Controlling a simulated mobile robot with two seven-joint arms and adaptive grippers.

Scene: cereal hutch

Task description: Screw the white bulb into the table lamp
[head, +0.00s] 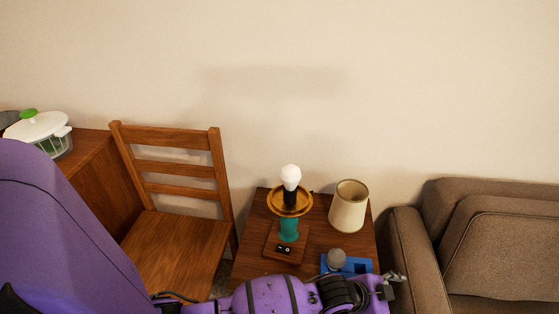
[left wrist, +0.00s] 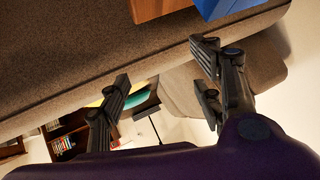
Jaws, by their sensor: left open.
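The white bulb (head: 290,175) stands upright on the dark socket of the table lamp (head: 289,228). The lamp has a teal stem, a round golden-brown dish below the socket and a square wooden base. I cannot tell how deep the bulb is seated. My left gripper (head: 394,283) is past the front right corner of the side table, low beside the sofa arm and away from the lamp. In the left wrist view its fingers (left wrist: 163,82) are spread apart with nothing between them. My right gripper is not in view.
A cream lampshade (head: 348,207) stands right of the lamp on the side table (head: 254,243). A grey bulb (head: 337,259) sits at a blue tray (head: 359,265) in front, partly hidden by my arm. A wooden chair (head: 178,235) is left, a brown sofa (head: 500,236) right.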

